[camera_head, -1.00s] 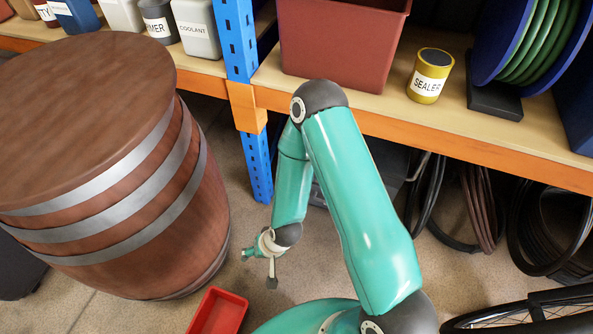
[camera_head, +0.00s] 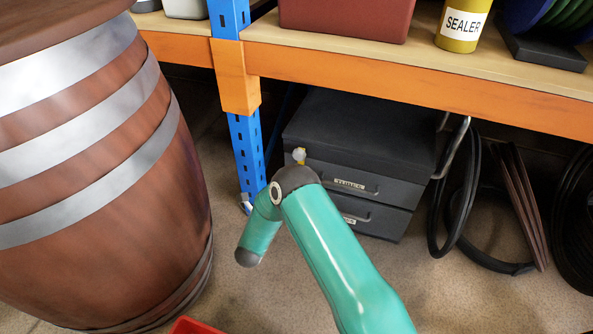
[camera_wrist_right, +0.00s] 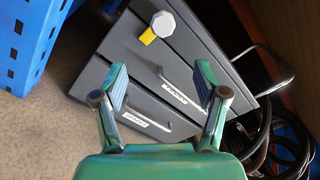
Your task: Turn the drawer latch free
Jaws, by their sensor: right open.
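The drawer latch is a pale faceted knob with a yellow tab, seen in the right wrist view (camera_wrist_right: 166,24) and, small, in the head view (camera_head: 299,156). It sits on the front of a dark grey drawer cabinet (camera_head: 350,125), at the upper drawer's left part in the head view. My right gripper (camera_wrist_right: 160,80) is open, with nothing between its fingers. In the right wrist view the latch lies beyond the fingertips, apart from them. In the head view my right arm hides most of that gripper and part of the cabinet front. My left gripper is not in view.
The cabinet stands on the floor under an orange-edged shelf (camera_head: 420,92). A blue post (camera_head: 246,150) stands left of it, with a large barrel (camera_head: 90,190) further left. Hoses (camera_head: 458,205) hang on the right. A red tray (camera_head: 190,326) shows at the bottom edge.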

